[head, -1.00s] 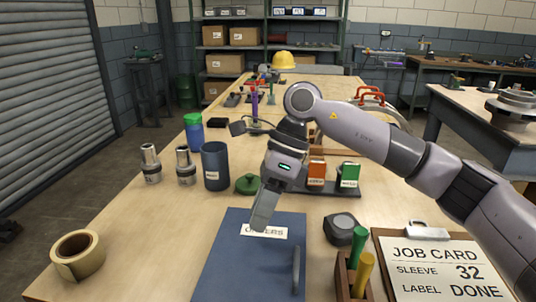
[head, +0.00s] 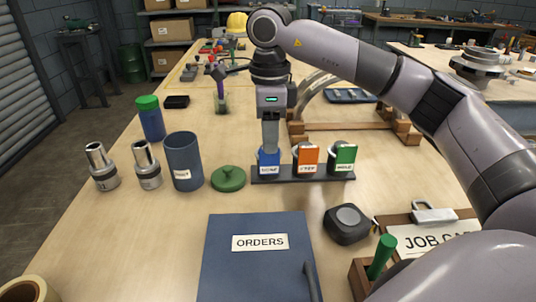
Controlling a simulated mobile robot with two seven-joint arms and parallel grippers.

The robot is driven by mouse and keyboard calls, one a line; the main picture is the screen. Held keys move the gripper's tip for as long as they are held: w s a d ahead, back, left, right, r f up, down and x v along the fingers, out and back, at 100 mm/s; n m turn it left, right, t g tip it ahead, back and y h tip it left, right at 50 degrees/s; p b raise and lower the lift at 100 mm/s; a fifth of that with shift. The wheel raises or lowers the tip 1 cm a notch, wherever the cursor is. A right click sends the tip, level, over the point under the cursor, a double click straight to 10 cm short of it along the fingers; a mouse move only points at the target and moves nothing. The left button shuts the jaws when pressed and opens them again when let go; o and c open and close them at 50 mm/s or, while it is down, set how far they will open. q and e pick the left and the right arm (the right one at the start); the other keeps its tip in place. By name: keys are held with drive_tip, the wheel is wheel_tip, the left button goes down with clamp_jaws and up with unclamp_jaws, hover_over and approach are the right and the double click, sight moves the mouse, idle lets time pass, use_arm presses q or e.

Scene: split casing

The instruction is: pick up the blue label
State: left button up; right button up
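The blue label (head: 269,163) stands at the left end of a dark rack (head: 310,173), beside an orange label (head: 306,157) and a green label (head: 343,157). Its white strip carries lettering too small to read surely. My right gripper (head: 270,146) points straight down over the blue label, its fingertips at the label's top edge. The fingers line up in this view, so their gap and any grip are hidden. The label still stands in the rack. My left gripper is out of view.
A green lid (head: 228,179), a dark blue cup (head: 184,162) and two metal sockets stand left of the rack. A blue ORDERS folder (head: 255,270), a black tape measure (head: 347,224) and a clipboard (head: 418,238) lie in front. A wooden frame (head: 350,127) is behind.

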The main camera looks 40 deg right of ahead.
wheel_tip(320, 180, down, 2)
drive_tip(key=shift+f, duration=0.15)
clamp_jaws()
wheel_tip(320, 180, up, 8)
drive_tip(key=shift+w+r, duration=0.1)
drive_tip(key=shift+r, duration=0.05)
wheel_tip(320, 180, up, 16)
drive_tip(key=p, duration=0.7)
drive_tip(key=shift+r, duration=0.2)
idle(0.5)
